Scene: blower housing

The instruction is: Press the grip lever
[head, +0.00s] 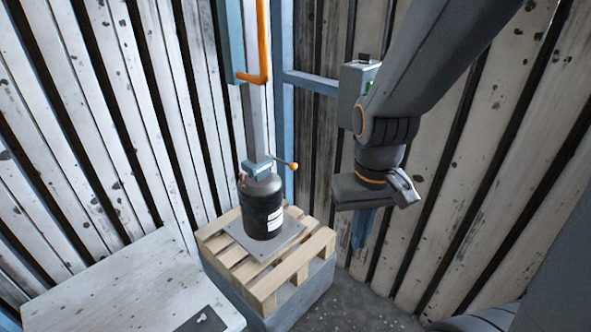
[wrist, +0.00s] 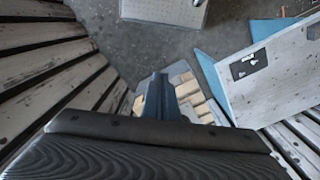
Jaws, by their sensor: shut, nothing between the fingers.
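A short lever with an orange knob (head: 293,165) sticks out to the right from a blue-grey bracket (head: 258,168) in the head view. The bracket is on a grey post, just above a black cylinder (head: 262,208) with a white label. A larger orange bent handle (head: 262,70) hangs higher up along the post. I cannot tell for sure which one is the grip lever. My gripper (head: 361,243) is shut and empty, pointing down to the right of the cylinder and apart from both levers. Its blue fingers show in the wrist view (wrist: 158,90); no lever is recognisable there.
The cylinder stands on a grey plate (head: 240,236) on a wooden pallet (head: 318,243) over a grey block. A white table (head: 130,285) is at the lower left. Slatted walls (head: 110,120) close in behind. Bare floor (head: 365,305) lies right of the pallet.

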